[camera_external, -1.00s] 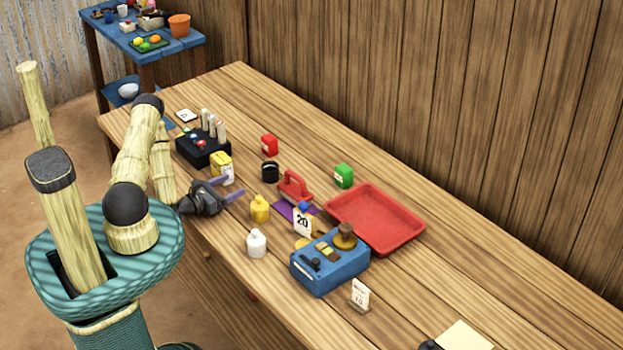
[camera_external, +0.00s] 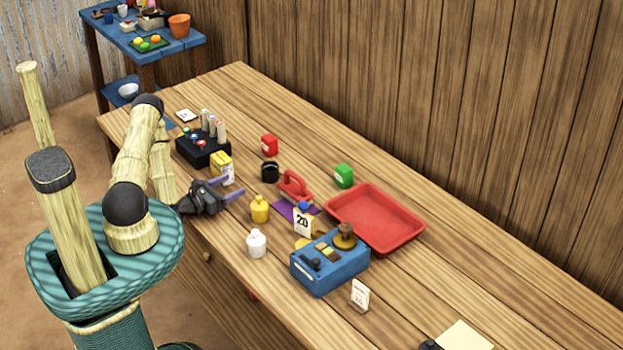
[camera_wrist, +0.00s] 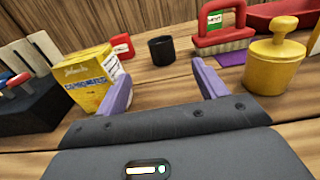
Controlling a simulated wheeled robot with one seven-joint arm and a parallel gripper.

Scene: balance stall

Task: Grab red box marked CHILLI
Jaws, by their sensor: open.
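The small red box (camera_external: 269,145) stands on the table toward the wall, beyond a black cup. In the wrist view the red box (camera_wrist: 121,46) shows at upper left, partly hidden behind a yellow carton; its label is too small to read. My gripper (camera_external: 229,188) is at the table's near edge, fingers pointing across the table. It is open and empty, its two purple fingers (camera_wrist: 160,85) apart, with bare wood between them. The red box lies ahead of and left of the finger gap in the wrist view.
The yellow carton (camera_wrist: 88,78) stands close by the left finger. The black cup (camera_wrist: 162,50) is straight ahead. A red-handled brush (camera_wrist: 222,30) and yellow weight (camera_wrist: 274,65) stand right. A black rack (camera_external: 203,150) is left; a green box (camera_external: 344,176) and red tray (camera_external: 400,243) lie farther right.

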